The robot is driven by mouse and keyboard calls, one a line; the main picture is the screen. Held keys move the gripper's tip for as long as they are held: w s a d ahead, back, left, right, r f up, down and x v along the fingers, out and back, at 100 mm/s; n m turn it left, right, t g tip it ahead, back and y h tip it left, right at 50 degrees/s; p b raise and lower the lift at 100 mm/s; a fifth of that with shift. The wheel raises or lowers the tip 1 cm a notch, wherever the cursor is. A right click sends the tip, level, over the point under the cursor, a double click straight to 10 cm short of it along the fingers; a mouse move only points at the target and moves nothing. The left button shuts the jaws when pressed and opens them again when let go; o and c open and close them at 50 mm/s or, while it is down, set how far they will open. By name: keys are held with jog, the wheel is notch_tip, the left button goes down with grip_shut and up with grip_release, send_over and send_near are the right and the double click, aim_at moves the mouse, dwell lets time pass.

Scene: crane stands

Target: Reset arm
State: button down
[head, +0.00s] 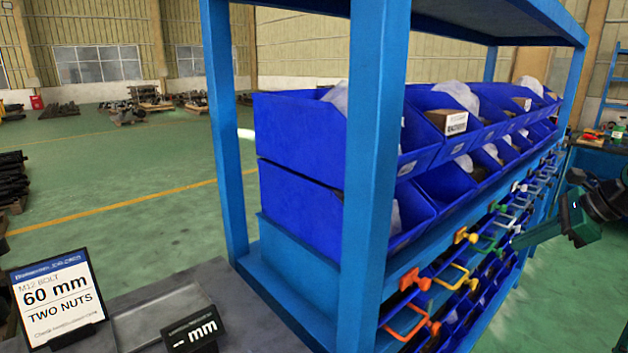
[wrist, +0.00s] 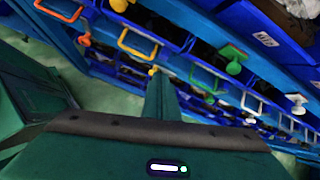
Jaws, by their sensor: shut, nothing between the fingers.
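My gripper (head: 516,243) is at the right of the head view, in dark green, beside the front of the blue rack. Its fingers point left toward the rack's lower rows. In the wrist view my gripper (wrist: 161,76) shows its fingers together, with nothing held. The fingertips look apart from the coloured handles behind them, though the exact gap cannot be told. Part of my arm is cut off by the right edge of the head view.
The blue rack (head: 374,170) holds blue bins (head: 300,130) above and rows of coloured handles and knobs, such as a yellow handle (wrist: 137,44). A sign (head: 58,300) and grey tray (head: 160,318) sit at lower left. Green floor (head: 120,180) is open at left.

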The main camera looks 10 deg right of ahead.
jog(key=s+a+f+n+g+h, duration=0.1)
jog(key=s+a+f+n+g, duration=0.1)
jog(key=s+a+n, duration=0.2)
jog(key=s+a+f+n+g+h, duration=0.1)
jog(key=s+a+f+n+g, duration=0.1)
jog(key=s+a+n, duration=0.3)
jog(key=s+a+f+n+g+h, duration=0.2)
jog(key=s+a+n, duration=0.2)
jog(key=s+n, duration=0.6)
jog(key=s, duration=0.5)
jog(key=shift+s+a+f+g, duration=0.15)
jog(key=shift+s+a+g, duration=0.15)
jog(key=shift+a+g, duration=0.1)
jog(key=shift+w+d+f, duration=0.1)
jog(key=shift+w+f, duration=0.15)
jog(key=shift+w, duration=0.4)
